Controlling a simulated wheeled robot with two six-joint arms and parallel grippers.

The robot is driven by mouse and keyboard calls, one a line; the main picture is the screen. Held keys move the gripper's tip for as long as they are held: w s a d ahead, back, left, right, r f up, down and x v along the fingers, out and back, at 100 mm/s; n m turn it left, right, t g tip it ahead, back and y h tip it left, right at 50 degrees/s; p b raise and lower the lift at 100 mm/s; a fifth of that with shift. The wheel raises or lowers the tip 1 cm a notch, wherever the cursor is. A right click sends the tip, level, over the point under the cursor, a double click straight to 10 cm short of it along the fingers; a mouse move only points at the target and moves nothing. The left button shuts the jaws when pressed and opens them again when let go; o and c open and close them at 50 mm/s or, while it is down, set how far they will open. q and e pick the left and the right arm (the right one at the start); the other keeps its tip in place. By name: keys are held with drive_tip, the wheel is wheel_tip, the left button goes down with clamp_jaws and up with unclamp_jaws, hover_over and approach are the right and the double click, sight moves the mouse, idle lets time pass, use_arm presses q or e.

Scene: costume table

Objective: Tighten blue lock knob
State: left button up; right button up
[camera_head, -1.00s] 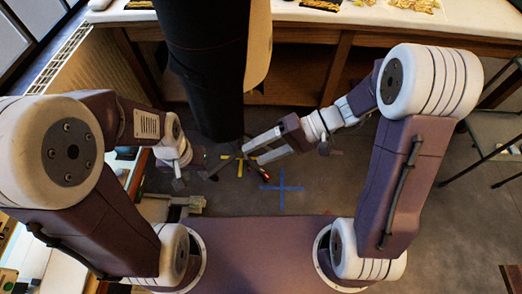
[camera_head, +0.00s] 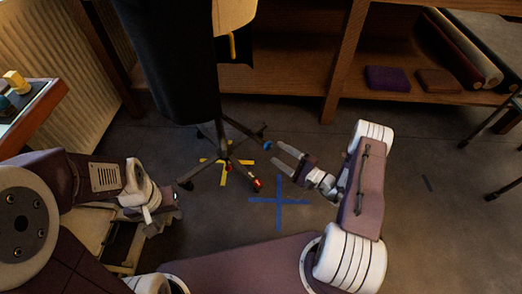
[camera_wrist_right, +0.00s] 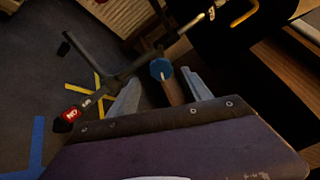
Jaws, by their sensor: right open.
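The blue lock knob (camera_head: 267,145) is on the base of a dark stand (camera_head: 212,130) with spread legs. In the right wrist view the knob (camera_wrist_right: 161,69) shows as a round blue disc between and just beyond my finger tips. My right gripper (camera_head: 279,157) is open, with its fingers pointing at the knob; the right wrist view shows the spread fingers (camera_wrist_right: 160,86) with nothing held. I cannot tell whether they touch the knob. My left gripper (camera_head: 172,205) is at the left, apart from the stand; its jaws are too dark to read.
Yellow tape (camera_head: 223,172) and a blue tape cross (camera_head: 279,201) mark the floor. A wooden shelf (camera_head: 290,75) stands behind. Floor right of my right arm is open.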

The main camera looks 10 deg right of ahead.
sight(262, 142)
drive_tip(key=b+x, duration=0.4)
drive_tip(key=x, duration=0.4)
drive_tip(key=shift+f+b, duration=0.1)
drive_tip(key=shift+b, duration=0.2)
drive_tip(key=shift+w+a+r, duration=0.2)
drive_tip(key=shift+w+a, duration=0.15)
drive_tip(key=shift+w, duration=0.05)
clamp_jaws()
